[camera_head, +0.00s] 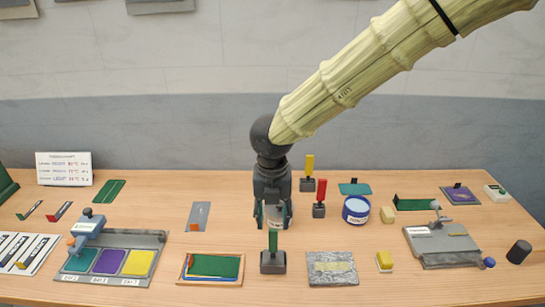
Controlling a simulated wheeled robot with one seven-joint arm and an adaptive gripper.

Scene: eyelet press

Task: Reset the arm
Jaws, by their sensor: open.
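My arm (380,65) reaches in from the upper right and its dark wrist points straight down over the middle of the table. My gripper (274,218) is open, its fingers low over the table behind a green-handled stamp (272,242) on a dark block. A whitish piece shows between the fingers; I cannot tell whether it is part of the gripper or a thing behind it. The stamp's green handle overlaps the gripper's lower end in the picture, and I cannot tell whether they touch.
Right of my gripper stand a red-handled stamp (320,192), a yellow-handled stamp (308,169) and a blue tin (356,210). A wooden tray (184,281) and a grey slab (332,282) flank the green stamp. A press with colour pads (150,240) stands left, a grey fixture (415,248) right.

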